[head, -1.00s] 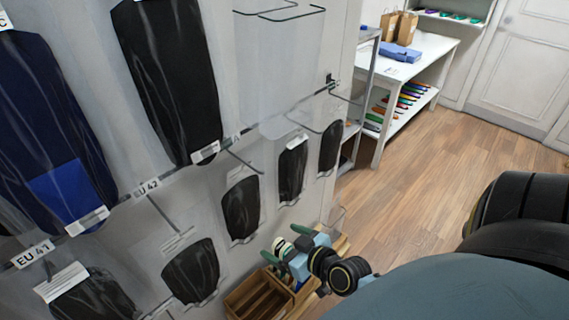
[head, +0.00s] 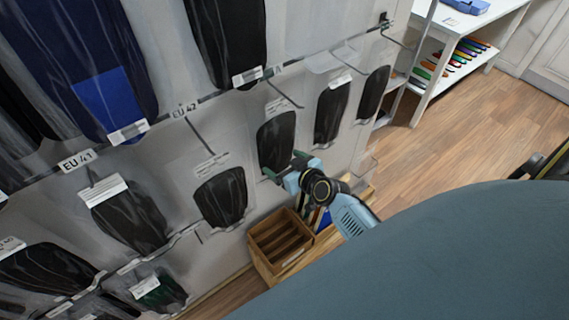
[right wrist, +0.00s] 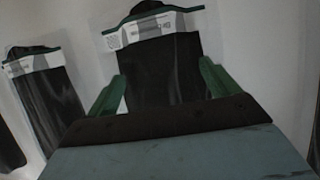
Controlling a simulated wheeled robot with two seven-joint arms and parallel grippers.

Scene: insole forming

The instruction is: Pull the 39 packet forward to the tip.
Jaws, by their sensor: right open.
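Clear packets with dark contents hang on hooks along the wall. No label reading 39 is legible, so I cannot tell for certain which packet it is. My right gripper (head: 285,166) is open in front of the lower part of one hanging black packet (head: 276,138). In the right wrist view, a dark packet (right wrist: 158,70) with a white printed header strip (right wrist: 152,29) shows between and beyond the green fingertips (right wrist: 162,74). Contact is not visible. My left gripper is not in view.
Neighbouring packets hang close by, one to the left (head: 221,197) and one to the right (head: 332,112). Rail labels read EU 41 (head: 77,160) and EU 42 (head: 184,109). A wooden crate (head: 262,262) stands below. A white table (head: 484,22) is at back right, with open floor before it.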

